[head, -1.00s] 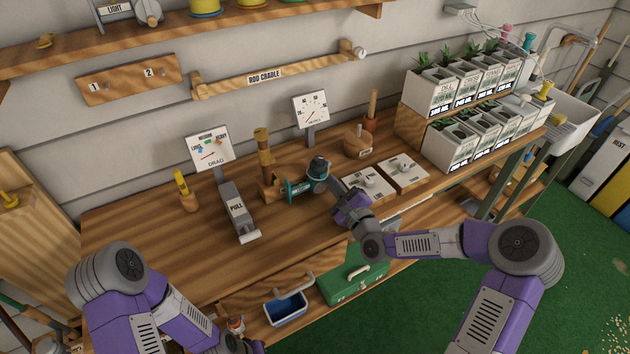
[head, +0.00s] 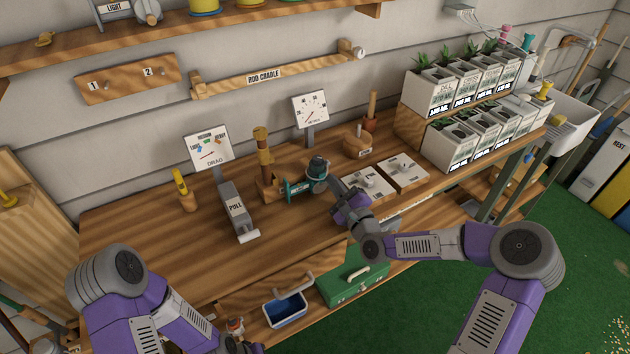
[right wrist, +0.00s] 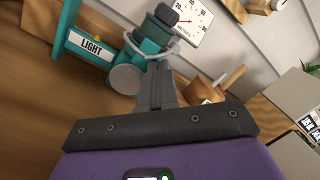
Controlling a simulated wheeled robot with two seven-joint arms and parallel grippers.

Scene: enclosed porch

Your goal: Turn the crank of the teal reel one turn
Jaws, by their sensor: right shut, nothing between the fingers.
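The teal reel (head: 299,188) stands on the wooden bench beside a wooden post. In the right wrist view the reel (right wrist: 150,47) shows a LIGHT label, a dark knob on top, a pale curved wire and a grey round part (right wrist: 125,78). I cannot tell which part is its crank. My right gripper (head: 333,184) is at the right side of the reel. Its fingers are shut and empty, with the tips (right wrist: 158,68) close to the grey round part; I cannot tell whether they touch. My left arm is at the lower left, its gripper out of view.
A grey PULL lever (head: 237,208) and DRAG dial (head: 209,149) stand left of the reel. A METRES dial (head: 311,109) is behind it. White switch boxes (head: 403,172) and planters (head: 449,148) are to the right. The front left bench top is clear.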

